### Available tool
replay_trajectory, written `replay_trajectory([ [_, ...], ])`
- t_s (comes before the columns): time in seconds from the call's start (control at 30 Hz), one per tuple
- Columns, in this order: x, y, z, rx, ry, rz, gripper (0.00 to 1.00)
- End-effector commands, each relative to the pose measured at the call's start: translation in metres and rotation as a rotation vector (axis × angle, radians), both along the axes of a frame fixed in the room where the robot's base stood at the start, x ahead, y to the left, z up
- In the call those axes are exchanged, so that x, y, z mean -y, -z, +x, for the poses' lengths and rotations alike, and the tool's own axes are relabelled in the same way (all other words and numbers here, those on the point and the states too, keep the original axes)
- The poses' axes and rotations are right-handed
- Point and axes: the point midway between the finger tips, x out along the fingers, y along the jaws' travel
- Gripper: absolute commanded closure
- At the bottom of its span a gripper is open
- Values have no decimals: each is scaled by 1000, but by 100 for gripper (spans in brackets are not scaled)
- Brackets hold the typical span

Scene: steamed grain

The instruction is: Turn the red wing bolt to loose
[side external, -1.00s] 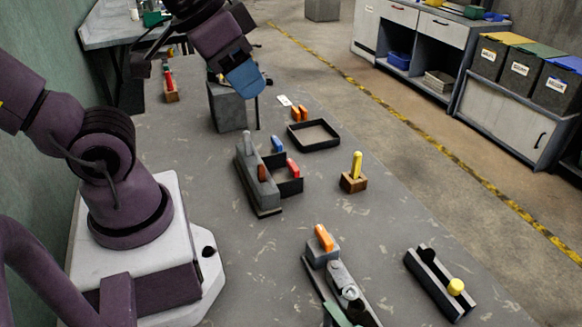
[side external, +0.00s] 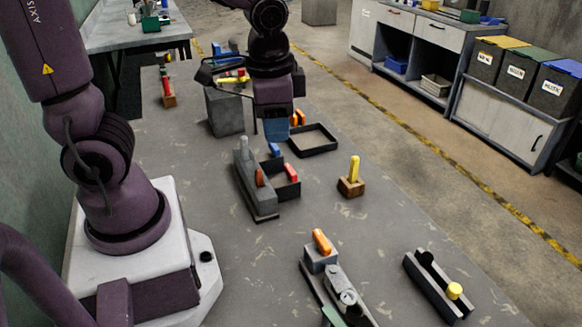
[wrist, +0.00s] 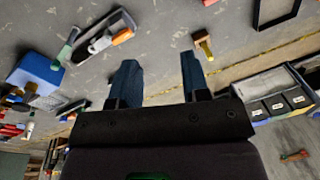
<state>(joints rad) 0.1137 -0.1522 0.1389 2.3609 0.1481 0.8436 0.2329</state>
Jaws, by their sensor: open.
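Several red parts show in the side external view, and I cannot tell for certain which is the red wing bolt. A red-brown knob (side external: 260,177) stands on the long grey fixture (side external: 251,190). A bright red bar (side external: 292,171) is at the small black tray beside it. A red upright piece (side external: 166,88) stands on a wooden block at the far left. My gripper (side external: 276,138) hangs behind the grey fixture, pointing down, apart from these parts. In the wrist view my gripper (wrist: 157,62) has its two blue fingers wide apart with nothing between them.
A yellow bar stands on a wooden block (side external: 351,188). An empty black tray (side external: 333,143) lies near my gripper, and a grey box (side external: 225,113) stands left of it. An orange bar (side external: 321,241) is on the front fixture. A dark rail (side external: 438,285) lies front right. Table between is clear.

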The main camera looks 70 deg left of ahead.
Motion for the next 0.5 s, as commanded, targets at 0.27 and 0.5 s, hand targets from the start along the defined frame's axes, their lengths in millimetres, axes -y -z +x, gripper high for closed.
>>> replay_trajectory([
  [0.27, -43, 72, 44, -273, 587, 199, 57],
  [0.5, -68, 83, 73, -364, 1060, 306, 57],
])
